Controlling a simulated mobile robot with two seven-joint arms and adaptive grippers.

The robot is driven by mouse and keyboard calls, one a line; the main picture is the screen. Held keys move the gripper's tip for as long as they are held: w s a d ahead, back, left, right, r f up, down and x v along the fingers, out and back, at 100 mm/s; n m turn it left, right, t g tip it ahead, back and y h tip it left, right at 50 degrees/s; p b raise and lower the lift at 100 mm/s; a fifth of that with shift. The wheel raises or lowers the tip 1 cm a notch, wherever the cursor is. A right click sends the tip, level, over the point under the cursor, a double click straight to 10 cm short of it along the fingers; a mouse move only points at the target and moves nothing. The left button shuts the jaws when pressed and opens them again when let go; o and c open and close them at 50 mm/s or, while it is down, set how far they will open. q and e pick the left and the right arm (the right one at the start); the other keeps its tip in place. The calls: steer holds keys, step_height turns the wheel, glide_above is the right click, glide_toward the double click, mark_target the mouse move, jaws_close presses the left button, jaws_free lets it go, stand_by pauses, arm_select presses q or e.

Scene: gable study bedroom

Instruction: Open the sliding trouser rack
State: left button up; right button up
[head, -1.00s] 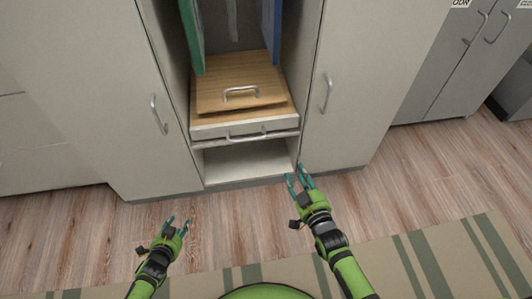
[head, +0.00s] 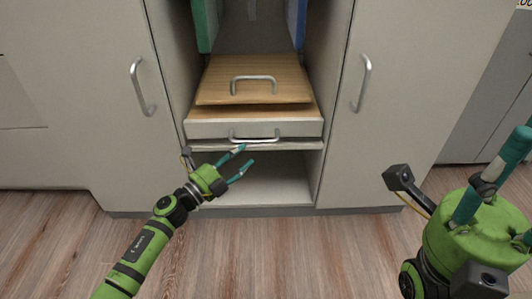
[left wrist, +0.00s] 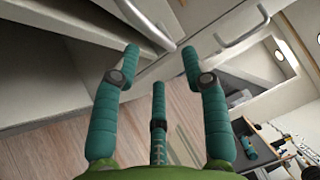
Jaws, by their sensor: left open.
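In the open middle bay, a low unit with a white front (head: 225,129) and a metal bar handle (head: 255,138) looks like the trouser rack. It appears pushed in, though I see no trouser bars. A wooden board (head: 220,88) with its own bar handle (head: 253,79) lies above it. My left gripper (head: 244,157) is open and empty, just below and in front of the lower handle, with no clear contact. Its spread fingers also show in the left wrist view (left wrist: 160,55), with a metal handle (left wrist: 150,26) beyond them. My right gripper (head: 497,190) is large at the right, its fingers apart.
Closed doors with upright handles flank the bay, at left (head: 140,88) and right (head: 363,84). An empty lower compartment (head: 270,185) lies beneath. Green (head: 205,25) and blue (head: 296,22) panels hang above. The wooden floor (head: 300,250) in front is clear.

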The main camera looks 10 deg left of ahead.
mark_target(256, 143)
arm_select(q)
steer(key=b+x, duration=0.2)
steer(key=x, duration=0.4)
steer(key=shift+w+d+r, duration=0.1)
steer(key=shift+w+d, duration=0.05)
steer(key=shift+w, duration=0.25)
jaws_close()
